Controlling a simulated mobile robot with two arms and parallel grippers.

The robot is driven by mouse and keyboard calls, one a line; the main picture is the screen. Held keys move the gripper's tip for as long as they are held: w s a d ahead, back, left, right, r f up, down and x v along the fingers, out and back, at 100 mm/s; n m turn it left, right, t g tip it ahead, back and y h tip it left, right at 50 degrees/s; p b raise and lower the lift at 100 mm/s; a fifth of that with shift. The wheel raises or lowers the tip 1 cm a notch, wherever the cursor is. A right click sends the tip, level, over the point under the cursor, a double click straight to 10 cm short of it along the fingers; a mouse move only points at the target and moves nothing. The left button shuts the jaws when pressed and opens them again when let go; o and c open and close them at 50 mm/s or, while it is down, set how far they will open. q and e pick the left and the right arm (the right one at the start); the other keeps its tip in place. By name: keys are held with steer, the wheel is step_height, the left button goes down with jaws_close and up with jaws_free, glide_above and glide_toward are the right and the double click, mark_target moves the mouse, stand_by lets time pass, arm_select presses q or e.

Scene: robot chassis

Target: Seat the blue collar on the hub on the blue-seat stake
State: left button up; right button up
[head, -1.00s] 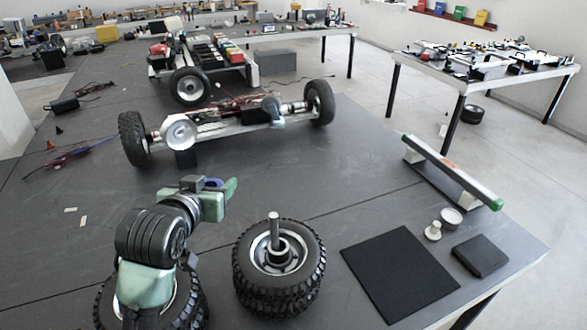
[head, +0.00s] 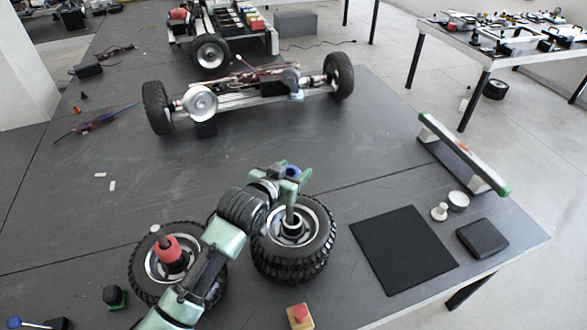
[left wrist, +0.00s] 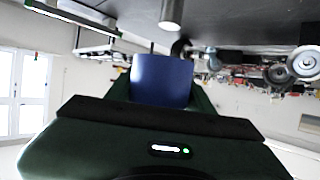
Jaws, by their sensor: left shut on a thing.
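The blue collar (head: 292,170) is between the fingers of my left gripper (head: 291,175), which is shut on it. The collar fills the jaws in the left wrist view (left wrist: 162,80). The gripper is at the top of the bare upright stake (head: 290,214) on the right tyre stack (head: 293,258). The stake's end also shows beyond the collar in the left wrist view (left wrist: 171,12). The collar looks apart from the hub (head: 292,226); whether it is centred over the stake I cannot tell. No blue seat marking shows. My right gripper is not in view.
A red collar (head: 168,250) sits on the stake of the left wheel (head: 140,272), partly behind my left arm. A black mat (head: 403,250), a dark block (head: 482,238) and a green-ended rail (head: 464,155) lie right. The chassis (head: 240,100) stands behind.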

arm_select(q)
step_height(320, 180, down, 11)
steer(key=b, duration=0.6)
steer(key=shift+f, duration=0.15)
steer(key=shift+f+b, duration=1)
steer(key=shift+f, duration=0.55)
steer(key=shift+s+f+b, duration=0.1)
steer(key=shift+f+b, duration=0.25)
steer(key=shift+f, duration=0.4)
steer(key=o, duration=1.5)
